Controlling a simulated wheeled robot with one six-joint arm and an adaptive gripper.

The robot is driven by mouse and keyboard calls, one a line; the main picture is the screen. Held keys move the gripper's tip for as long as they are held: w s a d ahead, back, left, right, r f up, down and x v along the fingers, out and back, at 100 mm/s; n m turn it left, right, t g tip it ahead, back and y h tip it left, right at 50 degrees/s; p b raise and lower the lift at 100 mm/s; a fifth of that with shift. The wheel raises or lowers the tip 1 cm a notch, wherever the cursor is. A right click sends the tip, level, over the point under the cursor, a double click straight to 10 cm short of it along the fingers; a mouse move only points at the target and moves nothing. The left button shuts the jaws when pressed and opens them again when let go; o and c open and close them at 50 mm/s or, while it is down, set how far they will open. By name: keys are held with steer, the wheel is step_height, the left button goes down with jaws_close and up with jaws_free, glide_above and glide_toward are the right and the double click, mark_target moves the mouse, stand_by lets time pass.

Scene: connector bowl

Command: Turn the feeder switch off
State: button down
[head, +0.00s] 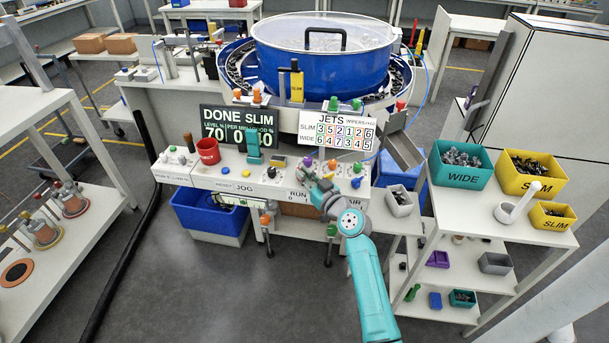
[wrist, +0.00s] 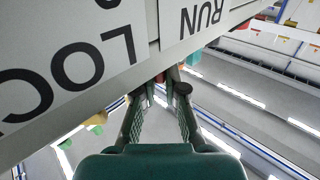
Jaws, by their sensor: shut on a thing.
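The control panel (head: 230,178) of the feeder runs along the front of the blue bowl (head: 320,65). My gripper (head: 312,177) is at the panel's right part, just by the RUN label (head: 297,195). In the wrist view the fingers (wrist: 168,78) come together at the panel's edge beside the upside-down RUN label (wrist: 203,16). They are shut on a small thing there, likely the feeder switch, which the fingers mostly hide. Its position cannot be read.
Coloured knobs, including a purple one (head: 309,162) and an orange one (head: 336,161), stand close around my gripper. A red cup (head: 208,151) stands on the panel. A teal WIDE bin (head: 460,167) and a yellow SLIM bin (head: 528,174) sit at right.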

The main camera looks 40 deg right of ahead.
steer(key=shift+d+f+n+y, duration=0.15)
steer(key=shift+n+y, duration=0.25)
steer(key=shift+y, duration=0.2)
steer(key=shift+n+y, duration=0.4)
steer(key=shift+y, duration=0.3)
steer(key=c, duration=1.2)
jaws_free()
steer(key=shift+c, duration=0.2)
steer(key=shift+m+h, duration=0.3)
steer(key=shift+h, duration=0.2)
